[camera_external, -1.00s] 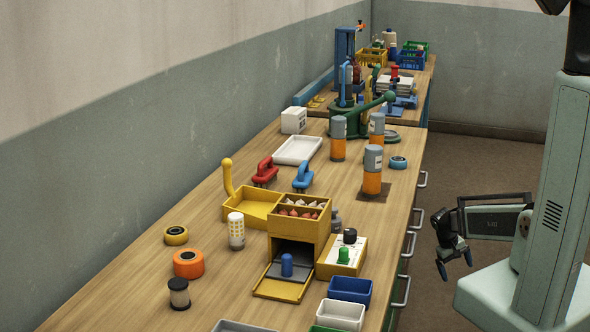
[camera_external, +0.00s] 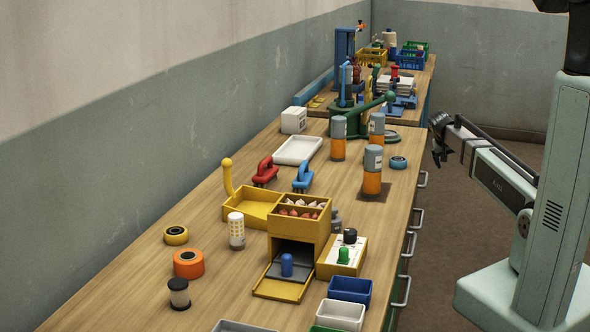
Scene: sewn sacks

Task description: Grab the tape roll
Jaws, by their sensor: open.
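Several ring-shaped rolls that look like tape lie on the wooden bench. A blue roll (camera_external: 398,162) lies flat near the right edge, beside the orange-and-grey bottles. A yellow roll (camera_external: 176,235) and a larger orange roll (camera_external: 188,264) lie at the left, near the wall side. The frames do not show which one the task means. My gripper (camera_external: 439,158) is open and empty. It hangs off the right side of the bench, to the right of the blue roll and apart from it, with its fingers pointing down.
Orange-and-grey bottles (camera_external: 372,171) stand close left of the blue roll. A green lever press (camera_external: 362,120) stands behind it. A yellow dispenser box (camera_external: 298,232), a control box (camera_external: 342,257) and small bins (camera_external: 349,290) fill the front right.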

